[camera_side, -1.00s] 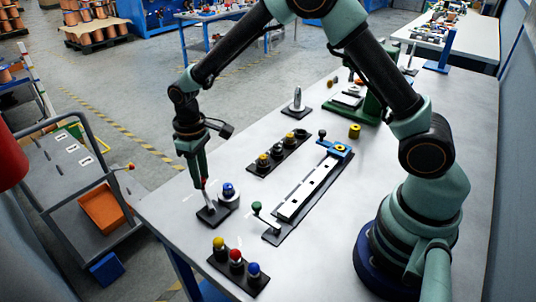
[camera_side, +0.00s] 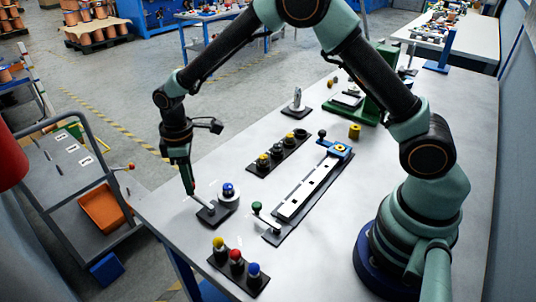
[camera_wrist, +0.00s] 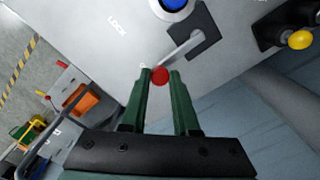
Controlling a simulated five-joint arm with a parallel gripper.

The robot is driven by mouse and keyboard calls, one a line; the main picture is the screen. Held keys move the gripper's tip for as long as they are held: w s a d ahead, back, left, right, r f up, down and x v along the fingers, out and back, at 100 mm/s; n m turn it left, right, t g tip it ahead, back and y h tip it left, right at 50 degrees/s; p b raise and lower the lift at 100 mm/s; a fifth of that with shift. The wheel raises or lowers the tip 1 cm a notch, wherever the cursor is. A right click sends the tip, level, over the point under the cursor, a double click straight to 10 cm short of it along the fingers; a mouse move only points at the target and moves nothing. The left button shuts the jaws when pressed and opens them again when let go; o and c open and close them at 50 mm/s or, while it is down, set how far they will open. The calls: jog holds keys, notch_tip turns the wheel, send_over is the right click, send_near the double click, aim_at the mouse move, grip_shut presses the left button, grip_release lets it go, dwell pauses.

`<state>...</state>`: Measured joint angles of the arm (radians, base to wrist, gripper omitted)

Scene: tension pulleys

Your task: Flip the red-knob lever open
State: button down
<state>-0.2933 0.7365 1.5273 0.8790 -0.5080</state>
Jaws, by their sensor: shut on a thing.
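The red-knob lever shows in the wrist view, with its red knob (camera_wrist: 160,76) between my fingertips and its grey shaft (camera_wrist: 182,49) running up to a dark base plate (camera_wrist: 203,34). In the side view the base plate (camera_side: 214,214) lies near the table's left edge, and the lever leans left from it. My gripper (camera_side: 190,191) is shut on the red knob, low over the table's left edge; it also shows in the wrist view (camera_wrist: 160,78). In the side view the knob is mostly hidden by the fingers.
A blue-topped round knob (camera_side: 228,190) stands right beside the lever's base. A green-knob lever (camera_side: 257,207) and a long rail (camera_side: 307,190) lie to the right. A plate with yellow, red and blue knobs (camera_side: 237,268) is in front.

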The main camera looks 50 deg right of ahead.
jog(key=shift+a, duration=0.1)
jog(key=c, duration=0.7)
grip_release()
jog(key=shift+o, duration=0.2)
notch_tip(320, 180, up, 12)
jog(key=shift+r, duration=0.15)
